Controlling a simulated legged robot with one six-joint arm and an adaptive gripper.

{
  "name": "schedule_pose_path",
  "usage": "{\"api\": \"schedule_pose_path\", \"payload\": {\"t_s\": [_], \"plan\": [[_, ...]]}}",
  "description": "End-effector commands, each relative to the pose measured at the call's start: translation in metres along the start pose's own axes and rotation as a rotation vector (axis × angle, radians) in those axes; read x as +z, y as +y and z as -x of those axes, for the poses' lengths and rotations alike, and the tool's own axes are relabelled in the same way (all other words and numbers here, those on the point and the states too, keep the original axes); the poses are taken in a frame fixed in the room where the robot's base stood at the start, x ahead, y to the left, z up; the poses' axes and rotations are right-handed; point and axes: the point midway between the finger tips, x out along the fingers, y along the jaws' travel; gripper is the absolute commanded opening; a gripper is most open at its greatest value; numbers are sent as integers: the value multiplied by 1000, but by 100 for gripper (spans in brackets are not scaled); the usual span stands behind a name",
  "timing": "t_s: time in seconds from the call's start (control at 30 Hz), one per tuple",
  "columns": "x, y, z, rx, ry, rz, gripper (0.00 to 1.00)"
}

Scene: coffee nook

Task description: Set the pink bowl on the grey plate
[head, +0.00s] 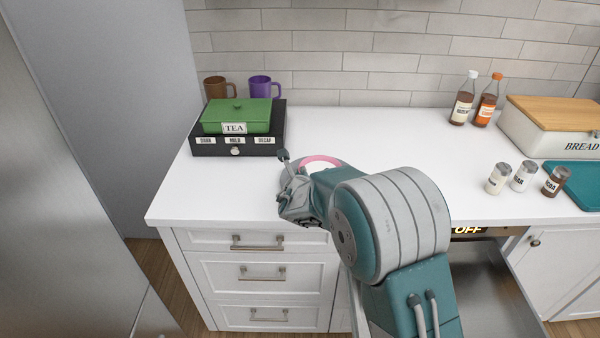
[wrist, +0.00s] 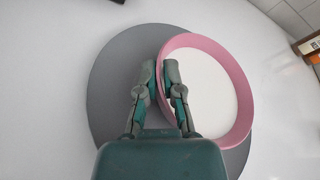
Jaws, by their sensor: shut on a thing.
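The pink bowl (wrist: 243,88), white inside, shows in the wrist view right of centre. It overlaps the right part of the flat, round grey plate (wrist: 108,85) and reaches a little past its right edge. My gripper (wrist: 166,78) is shut on the bowl's left wall, one finger outside and one inside. I cannot tell whether the bowl touches the plate or hangs just above it. In the head view only the bowl's far rim (head: 322,159) shows behind my arm.
The white counter (head: 380,140) is clear around the bowl. A black tea box with a green case (head: 236,115) and two mugs (head: 260,87) stand at the back left. Shakers (head: 524,175), bottles (head: 475,98) and a bread box (head: 550,130) stand right. A drawer (head: 480,285) below is open.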

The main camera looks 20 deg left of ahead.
Motion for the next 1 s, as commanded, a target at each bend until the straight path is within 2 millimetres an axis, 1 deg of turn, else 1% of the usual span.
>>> {"api": "schedule_pose_path", "payload": {"t_s": [0.03, 0.07, 0.1, 0.13, 0.47, 0.57, 0.67, 1.0], "plan": [[0, 0, 0, -1, -2, 1, 0], [-1, 1, 0, 0, 0, 0, 22], [-1, 1, 0, 0, 0, 0, 40], [-1, 1, 0, 0, 0, 0, 43], [0, 0, 0, 0, 0, 0, 43], [1, 0, 4, 1, -1, 1, 43], [2, 0, 18, 1, -2, 1, 43], [2, 0, 88, 2, -2, 1, 43]]}}
